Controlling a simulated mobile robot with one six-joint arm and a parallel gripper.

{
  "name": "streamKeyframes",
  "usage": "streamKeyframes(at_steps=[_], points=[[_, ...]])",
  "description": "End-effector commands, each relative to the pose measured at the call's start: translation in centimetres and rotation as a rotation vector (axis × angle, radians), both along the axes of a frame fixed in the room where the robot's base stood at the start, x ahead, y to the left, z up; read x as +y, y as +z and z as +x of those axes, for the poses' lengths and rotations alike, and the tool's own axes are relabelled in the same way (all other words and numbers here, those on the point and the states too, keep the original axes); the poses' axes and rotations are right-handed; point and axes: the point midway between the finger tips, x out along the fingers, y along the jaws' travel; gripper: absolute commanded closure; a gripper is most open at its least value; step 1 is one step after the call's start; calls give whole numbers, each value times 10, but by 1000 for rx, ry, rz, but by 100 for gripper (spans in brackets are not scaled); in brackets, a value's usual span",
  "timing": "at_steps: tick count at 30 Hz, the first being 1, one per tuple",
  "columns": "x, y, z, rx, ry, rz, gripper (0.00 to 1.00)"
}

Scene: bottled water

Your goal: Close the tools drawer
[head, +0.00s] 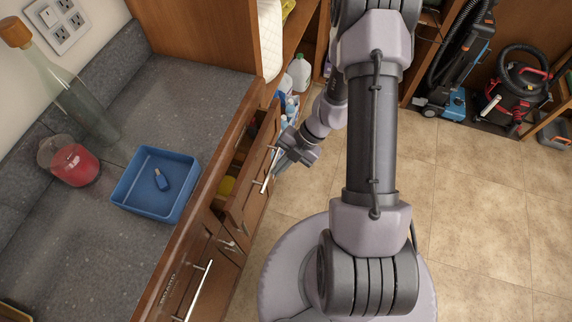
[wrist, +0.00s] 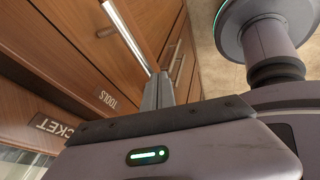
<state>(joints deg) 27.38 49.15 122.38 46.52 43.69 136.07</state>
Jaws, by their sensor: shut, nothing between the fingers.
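A wooden drawer (head: 258,160) in the counter front stands pulled out in the head view. Its bar handle (head: 269,171) is on the outer face, and a yellow item (head: 226,187) shows inside. In the wrist view a TOOLS label (wrist: 108,99) sits on the wooden front left of my fingers, near a long metal handle (wrist: 124,36). In the wrist view my fingers (wrist: 166,90) are together near the handle's end. Whether they touch it I cannot tell.
The grey counter holds a blue tray (head: 127,201) with a small blue item, a red jar (head: 75,165) and a tall glass bottle (head: 70,95). Bottles (head: 299,72) stand on shelves behind. Vacuum cleaners (head: 515,95) stand at the far right. The tiled floor (head: 480,210) is clear.

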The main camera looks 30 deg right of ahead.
Motion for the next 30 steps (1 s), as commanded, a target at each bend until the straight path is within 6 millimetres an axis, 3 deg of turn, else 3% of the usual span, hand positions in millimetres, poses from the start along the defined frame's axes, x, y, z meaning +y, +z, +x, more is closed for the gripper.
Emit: streamKeyframes(at_steps=[6, 13, 30], points=[[25, 2, 24, 0, 4, -1, 100], [40, 0, 40, 0, 1, -1, 100], [44, 1, 45, -1, -2, 3, 100]])
